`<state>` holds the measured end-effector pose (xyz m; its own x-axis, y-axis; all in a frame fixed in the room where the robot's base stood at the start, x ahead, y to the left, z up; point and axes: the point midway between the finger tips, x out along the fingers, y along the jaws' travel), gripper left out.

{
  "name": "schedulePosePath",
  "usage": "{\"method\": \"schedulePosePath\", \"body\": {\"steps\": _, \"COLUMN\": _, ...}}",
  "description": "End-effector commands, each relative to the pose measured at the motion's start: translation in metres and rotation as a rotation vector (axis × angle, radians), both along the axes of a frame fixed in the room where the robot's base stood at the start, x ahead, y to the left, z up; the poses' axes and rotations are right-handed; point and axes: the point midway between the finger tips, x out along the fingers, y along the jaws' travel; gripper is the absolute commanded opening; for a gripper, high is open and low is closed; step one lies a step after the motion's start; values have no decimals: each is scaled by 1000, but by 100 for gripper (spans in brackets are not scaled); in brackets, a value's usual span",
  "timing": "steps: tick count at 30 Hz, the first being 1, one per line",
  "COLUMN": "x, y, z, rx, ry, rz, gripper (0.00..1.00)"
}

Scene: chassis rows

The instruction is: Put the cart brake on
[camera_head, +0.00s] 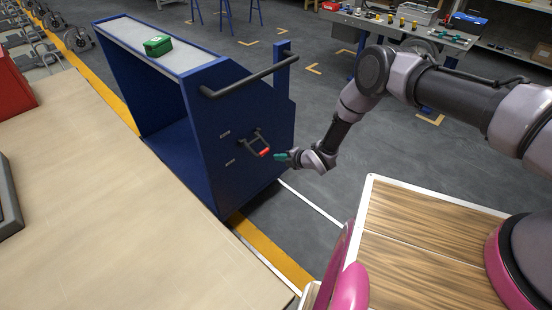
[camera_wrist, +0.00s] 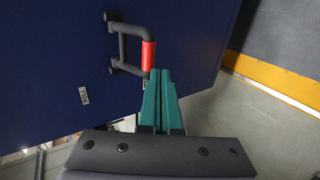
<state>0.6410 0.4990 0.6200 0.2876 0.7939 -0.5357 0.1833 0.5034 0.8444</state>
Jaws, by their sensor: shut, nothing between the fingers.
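The blue cart (camera_head: 215,130) stands on the floor, with a dark push bar (camera_head: 250,77) on its end panel. Below the bar is a dark brake lever with a red grip (camera_head: 264,152), jutting from the panel. My gripper (camera_head: 282,157) has green fingers and is just right of the red grip. In the wrist view the green fingertips (camera_wrist: 160,75) are shut together, right by the lower end of the red grip (camera_wrist: 148,57). I cannot tell if they touch it. The lever's dark bracket (camera_wrist: 118,45) shows on the blue panel (camera_wrist: 60,60).
A small green box (camera_head: 158,46) lies on the cart's top. A pale wooden table (camera_head: 90,200) is at the left. A workbench (camera_head: 400,27) with tools stands at the back. A yellow floor line (camera_head: 270,255) runs beside the cart; the grey floor behind my arm is open.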

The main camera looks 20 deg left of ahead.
Motion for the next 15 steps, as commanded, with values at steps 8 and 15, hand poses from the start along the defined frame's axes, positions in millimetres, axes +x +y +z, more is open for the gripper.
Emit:
{"method": "schedulePosePath", "body": {"steps": 8, "x": -13, "y": -36, "z": 7, "rx": -3, "ry": 1, "rz": -1, "gripper": 0}}
{"method": "schedulePosePath", "body": {"steps": 15, "x": -25, "y": -70, "z": 13, "rx": -1, "ry": 2, "rz": -2, "gripper": 0}}
